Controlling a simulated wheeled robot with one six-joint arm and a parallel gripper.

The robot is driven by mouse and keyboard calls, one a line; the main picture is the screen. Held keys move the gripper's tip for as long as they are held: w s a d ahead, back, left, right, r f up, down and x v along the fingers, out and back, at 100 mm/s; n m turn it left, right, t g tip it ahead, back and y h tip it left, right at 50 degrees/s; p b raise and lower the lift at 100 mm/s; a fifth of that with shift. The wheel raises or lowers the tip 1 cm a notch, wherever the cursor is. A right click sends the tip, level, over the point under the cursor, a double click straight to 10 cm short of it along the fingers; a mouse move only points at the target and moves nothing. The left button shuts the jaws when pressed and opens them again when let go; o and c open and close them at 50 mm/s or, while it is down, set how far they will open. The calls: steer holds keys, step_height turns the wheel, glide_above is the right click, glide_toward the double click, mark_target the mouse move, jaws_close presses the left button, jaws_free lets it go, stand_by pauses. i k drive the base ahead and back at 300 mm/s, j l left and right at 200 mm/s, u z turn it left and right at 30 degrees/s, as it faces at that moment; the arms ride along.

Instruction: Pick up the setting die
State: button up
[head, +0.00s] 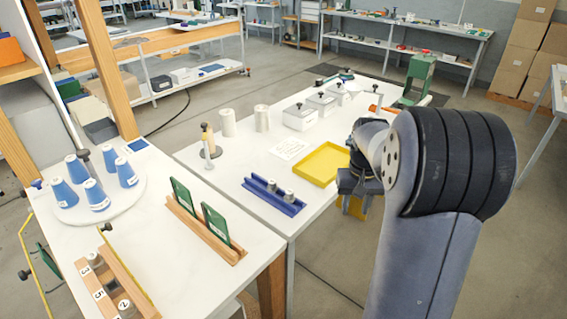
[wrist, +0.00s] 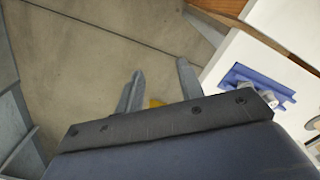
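I cannot tell for certain which piece is the setting die. Two small grey metal cylinders, one (head: 271,186) further left and one (head: 289,196) further right, stand in a blue rack (head: 262,194) on the white table. The rack also shows at the right of the wrist view (wrist: 250,80), partly cut off by my gripper's body. My gripper (head: 354,208) is beyond the table's right edge, right of the rack and apart from it. In the wrist view its fingers (wrist: 159,68) are spread, with nothing held between them. A yellow patch shows behind them, mostly hidden.
Two pale cylinders (head: 228,122), white boxes (head: 300,117) and a green press (head: 418,78) stand further back. Green plates in a wooden holder (head: 205,228) and blue cones (head: 63,193) stand on the left table.

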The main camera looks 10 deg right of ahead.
mark_target(272, 187)
steer(key=i+l+u, duration=0.8)
steer(key=l, duration=0.15)
steer(key=u, duration=0.4)
